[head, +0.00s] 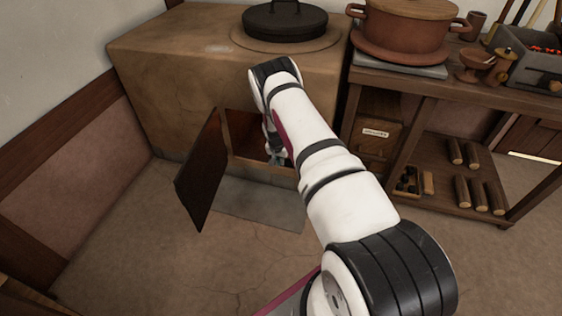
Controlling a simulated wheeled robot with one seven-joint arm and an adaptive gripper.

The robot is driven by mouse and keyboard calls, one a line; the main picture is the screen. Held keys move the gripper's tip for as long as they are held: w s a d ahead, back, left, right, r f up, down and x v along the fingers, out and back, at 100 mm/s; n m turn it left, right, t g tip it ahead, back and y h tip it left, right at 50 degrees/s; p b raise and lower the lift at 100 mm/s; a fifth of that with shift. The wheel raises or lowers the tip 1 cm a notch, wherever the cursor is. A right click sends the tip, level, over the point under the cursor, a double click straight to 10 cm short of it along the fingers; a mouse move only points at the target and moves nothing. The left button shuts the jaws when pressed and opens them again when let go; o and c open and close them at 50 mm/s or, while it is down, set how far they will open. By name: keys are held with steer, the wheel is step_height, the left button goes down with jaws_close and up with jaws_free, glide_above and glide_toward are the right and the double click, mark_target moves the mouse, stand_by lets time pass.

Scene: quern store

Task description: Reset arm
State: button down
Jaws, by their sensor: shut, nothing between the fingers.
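My white and black arm reaches from the bottom right of the head view to the front of a clay stove. My gripper (277,157) is at the far end of the arm, pointing down at the stove's open firebox, mostly hidden behind my own wrist. It is shut with nothing in it. I cannot tell whether it is inside the opening or just in front of it.
The stove (180,80) has an open dark door (203,172) standing out left of the arm. A black lidded pan (285,20) sits on top. A wooden shelf unit (470,90) with a clay pot (405,30) stands right. The floor at front left is clear.

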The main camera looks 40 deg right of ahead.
steer(key=p+v, duration=0.2)
steer(key=v, duration=0.4)
